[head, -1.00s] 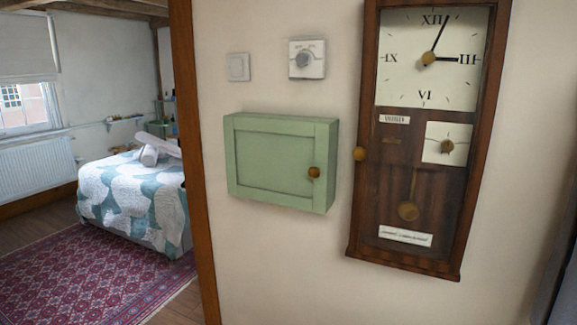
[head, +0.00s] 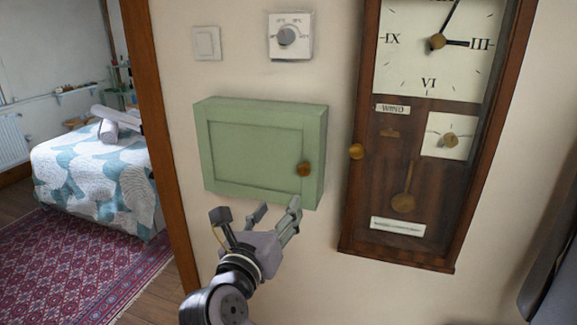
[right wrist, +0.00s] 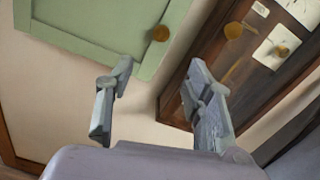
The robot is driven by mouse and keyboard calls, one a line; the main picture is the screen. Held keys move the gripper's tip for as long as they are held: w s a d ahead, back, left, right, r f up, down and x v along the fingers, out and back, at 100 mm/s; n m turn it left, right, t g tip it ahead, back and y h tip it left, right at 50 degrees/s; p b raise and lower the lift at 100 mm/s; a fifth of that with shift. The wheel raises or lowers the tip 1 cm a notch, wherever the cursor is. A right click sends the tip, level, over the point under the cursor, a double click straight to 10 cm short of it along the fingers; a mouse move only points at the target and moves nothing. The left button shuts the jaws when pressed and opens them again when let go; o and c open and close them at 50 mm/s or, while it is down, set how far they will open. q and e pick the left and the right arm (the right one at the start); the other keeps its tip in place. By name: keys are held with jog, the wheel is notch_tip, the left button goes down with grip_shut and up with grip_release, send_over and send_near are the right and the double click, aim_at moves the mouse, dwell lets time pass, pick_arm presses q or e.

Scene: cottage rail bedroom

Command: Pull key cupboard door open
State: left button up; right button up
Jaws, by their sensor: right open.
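The green key cupboard (head: 255,150) hangs on the wall with its door shut, and part of it shows in the right wrist view (right wrist: 110,32). Its round brown knob (head: 304,169) is at the right side of the door; the knob also shows in the right wrist view (right wrist: 160,33). My right gripper (head: 275,212) is open and empty, just below the cupboard's lower edge and below the knob. In the right wrist view its two fingers (right wrist: 160,85) are spread apart, with the knob beyond them. My left gripper is not in view.
A thermostat (head: 290,36) and a light switch (head: 206,43) are above. A wooden door post (head: 160,130) stands left, with a bed (head: 95,170) beyond.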

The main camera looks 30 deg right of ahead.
aim_at(302, 172)
jog(key=p+x, duration=0.5)
jog(key=x, duration=1.1)
jog(key=shift+s+d+r, duration=0.1)
jog(key=shift+s, duration=0.1)
jog(key=shift+w+d+p, duration=0.3)
jog(key=shift+w+d, duration=0.05)
jog(key=shift+c, duration=0.6)
grip_shut()
jog(key=shift+a, duration=0.1)
